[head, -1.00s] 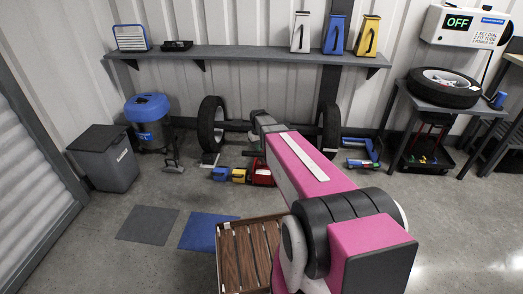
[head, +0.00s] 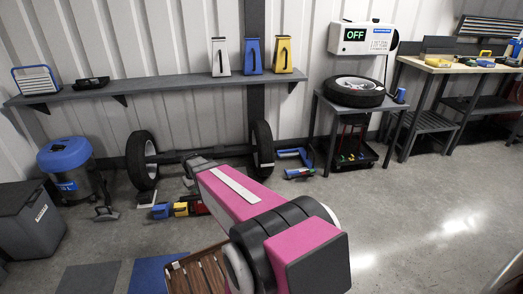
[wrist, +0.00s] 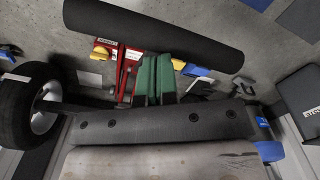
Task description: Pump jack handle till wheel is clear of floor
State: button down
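A long axle beam (head: 178,156) joins a left wheel (head: 141,160) and a right wheel (head: 262,149) near the wall. One wheel also shows at the left of the wrist view (wrist: 27,112). My gripper reaches over the beam between the wheels and is small and partly hidden by my arm in the head view. In the wrist view, my gripper (wrist: 156,76) shows two green fingers close together; I cannot tell whether they hold anything. A thick black bar (wrist: 150,28) crosses beyond the fingertips.
Blue (head: 160,211) and yellow (head: 181,209) pieces lie below the beam. A blue-lidded bin (head: 65,160) and a grey box (head: 28,222) stand left. Open floor (head: 410,200) lies right.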

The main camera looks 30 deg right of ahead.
aim_at(197, 197)
jog(key=s+f, duration=0.2)
jog(key=f, duration=0.1)
jog(key=shift+s+a, duration=0.1)
jog(key=shift+a, duration=0.25)
jog(key=s+a+f, duration=0.1)
jog(key=s+f, duration=0.3)
jog(key=f, duration=0.5)
jog(key=shift+s+a+f, duration=0.2)
jog(key=shift+s+a, duration=0.05)
jog(key=shift+s, duration=0.1)
jog(key=shift+r, duration=0.1)
jog(key=w+r, duration=0.1)
jog(key=r, duration=0.2)
jog(key=w+d+r, duration=0.1)
jog(key=w+r, duration=0.1)
jog(key=r, duration=0.1)
jog(key=w+r, duration=0.2)
jog(key=r, duration=0.2)
jog(key=shift+d, duration=0.3)
jog(key=w+d+r, duration=0.2)
jog(key=w+r, duration=0.4)
jog(key=r, duration=0.1)
jog(key=shift+w+r, duration=0.15)
jog(key=shift+r, duration=0.2)
jog(key=shift+f, duration=0.1)
